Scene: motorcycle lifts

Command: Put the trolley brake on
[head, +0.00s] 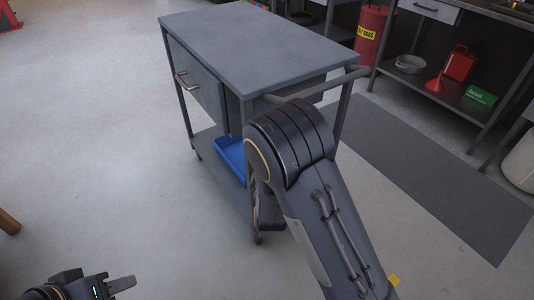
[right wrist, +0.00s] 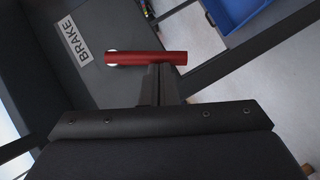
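The trolley (head: 265,45) is a grey cart with a flat top, a drawer and a lower shelf, in the upper middle of the head view. In the right wrist view, a red brake lever (right wrist: 146,58) lies level across a dark panel beside a white BRAKE label (right wrist: 85,42). My right gripper (right wrist: 160,75) has its dark fingers close together, their tips at the lever; I cannot tell if they touch it. In the head view my right arm hides this gripper and the lever. My left gripper (head: 122,285) is at the bottom left, away from the trolley.
A blue bin (head: 231,160) sits on the trolley's lower shelf. A push handle (head: 335,82) sticks out at its right end. A workbench (head: 440,105) with a red can and a funnel stands at the right, past a dark mat (head: 425,170).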

